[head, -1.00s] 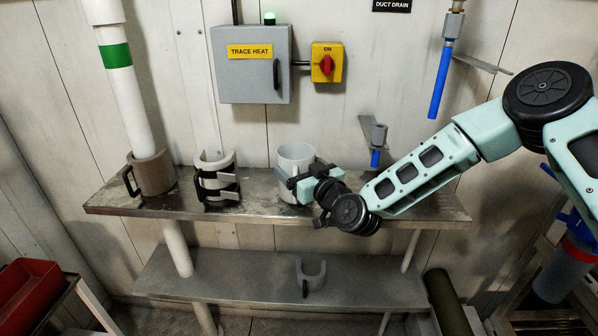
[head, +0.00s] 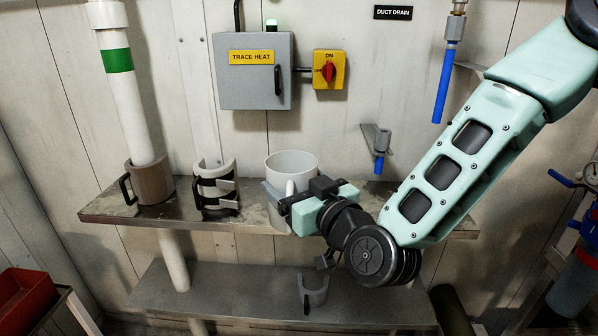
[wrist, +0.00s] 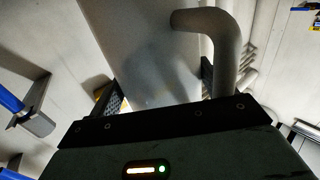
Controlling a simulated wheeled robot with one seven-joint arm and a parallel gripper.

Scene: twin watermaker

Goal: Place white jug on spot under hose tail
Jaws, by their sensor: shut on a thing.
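The white jug (head: 291,163) is upright in the head view, with its open rim up. My gripper (head: 284,200) is shut on its near side, by the handle. The jug's base overlaps the front edge of the upper shelf (head: 340,222); part of the base is hidden behind my gripper. In the wrist view the jug's pale wall (wrist: 155,55) and curved handle (wrist: 228,45) fill the space ahead. A blue hose tail (head: 442,88) hangs at upper right by the duct drain sign. A shorter blue tail (head: 379,166) hangs from a grey wall fitting. The spot is not distinguishable.
A brown jug-like holder (head: 152,180) surrounds the white pipe on the shelf's left. A grey clamp-like holder (head: 214,187) with black straps stands beside it. A grey open holder (head: 313,290) sits on the lower shelf (head: 230,290). The shelf's right part is partly hidden by my arm.

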